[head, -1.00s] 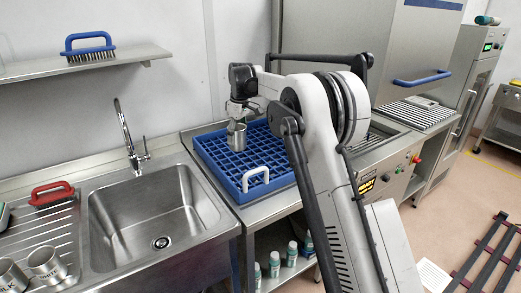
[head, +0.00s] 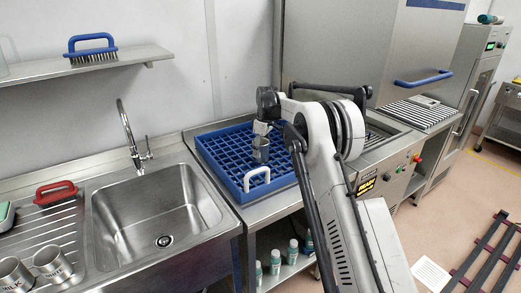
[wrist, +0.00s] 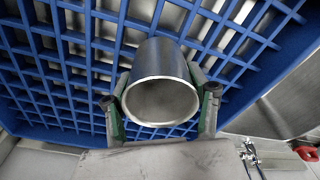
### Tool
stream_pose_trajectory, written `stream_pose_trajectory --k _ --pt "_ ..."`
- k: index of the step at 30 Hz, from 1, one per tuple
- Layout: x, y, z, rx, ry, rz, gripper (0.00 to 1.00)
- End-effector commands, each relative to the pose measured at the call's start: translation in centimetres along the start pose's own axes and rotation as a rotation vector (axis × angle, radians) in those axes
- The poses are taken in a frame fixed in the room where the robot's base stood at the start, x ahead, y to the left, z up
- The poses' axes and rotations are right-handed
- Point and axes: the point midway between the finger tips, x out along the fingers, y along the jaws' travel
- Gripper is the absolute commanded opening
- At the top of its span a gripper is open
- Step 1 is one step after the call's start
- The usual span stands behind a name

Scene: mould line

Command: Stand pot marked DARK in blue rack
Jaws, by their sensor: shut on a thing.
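A steel pot (head: 261,150) is held in my gripper (head: 262,136) over the blue rack (head: 256,180). In the wrist view the same pot (wrist: 161,92) sits between the two fingers of my gripper (wrist: 160,108), its round rim facing the camera. I cannot read any marking on this pot. The rack's grid of square cells (wrist: 60,75) lies beyond the pot in the wrist view. I cannot tell whether the pot's lower end is above the grid or inside a cell. No other pot shows in the rack.
Two steel pots lie on the drainboard at lower left: one marked MILK (head: 14,273), one marked WHITE (head: 51,262). The sink (head: 160,215) with its tall tap (head: 131,135) is left of the rack. The rack's white handle (head: 257,178) stands up at its front.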

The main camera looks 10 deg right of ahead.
Motion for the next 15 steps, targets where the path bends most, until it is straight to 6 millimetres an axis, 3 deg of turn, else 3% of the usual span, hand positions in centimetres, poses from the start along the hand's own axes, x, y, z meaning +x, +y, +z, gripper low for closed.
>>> stream_pose_trajectory --k 12,13,15 --pt "0.86 -0.01 0.1 0.0 0.0 0.0 0.22" --pt "0.78 -0.01 0.09 0.0 0.0 0.0 0.57" --pt "0.74 -0.01 0.08 0.0 0.0 0.0 0.67"
